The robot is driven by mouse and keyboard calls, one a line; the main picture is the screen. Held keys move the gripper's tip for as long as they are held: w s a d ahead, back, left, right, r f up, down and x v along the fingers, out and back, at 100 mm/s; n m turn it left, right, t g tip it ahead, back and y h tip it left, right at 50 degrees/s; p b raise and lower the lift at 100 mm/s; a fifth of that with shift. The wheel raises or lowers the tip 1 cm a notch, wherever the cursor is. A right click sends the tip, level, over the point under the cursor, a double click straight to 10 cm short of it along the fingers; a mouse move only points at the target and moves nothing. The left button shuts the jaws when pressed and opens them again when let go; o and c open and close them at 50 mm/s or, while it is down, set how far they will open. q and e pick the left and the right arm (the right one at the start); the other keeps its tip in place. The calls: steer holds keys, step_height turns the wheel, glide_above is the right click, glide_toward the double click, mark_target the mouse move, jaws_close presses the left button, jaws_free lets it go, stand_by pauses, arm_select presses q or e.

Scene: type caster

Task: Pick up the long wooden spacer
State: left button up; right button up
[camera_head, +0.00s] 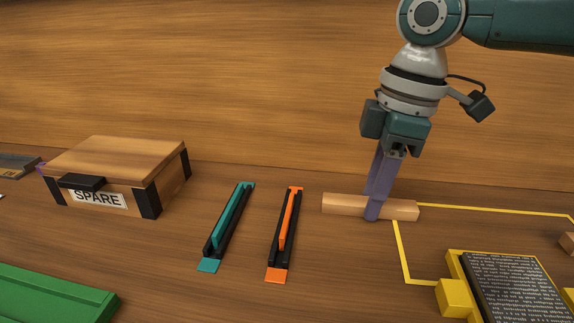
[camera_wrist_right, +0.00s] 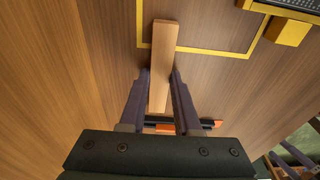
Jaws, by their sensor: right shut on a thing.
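The long wooden spacer (camera_head: 343,203) is a pale wooden bar lying across the table at the right of centre in the head view. My right gripper (camera_head: 375,205) comes down from above and is shut on the spacer near its middle, one purple finger in front of it. In the right wrist view the spacer (camera_wrist_right: 163,62) runs between the two fingers (camera_wrist_right: 161,78), with its far end over the yellow line. I cannot tell whether the spacer touches the table or is slightly raised. My left gripper is not in view.
A teal-and-black holder (camera_head: 229,222) and an orange-and-black holder (camera_head: 285,235) lie left of the spacer. A wooden SPARE box (camera_head: 120,165) stands further left, a green tray (camera_head: 55,297) at front left. A text-covered block in a yellow frame (camera_head: 515,290) sits front right.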

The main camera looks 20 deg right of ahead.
jaws_close()
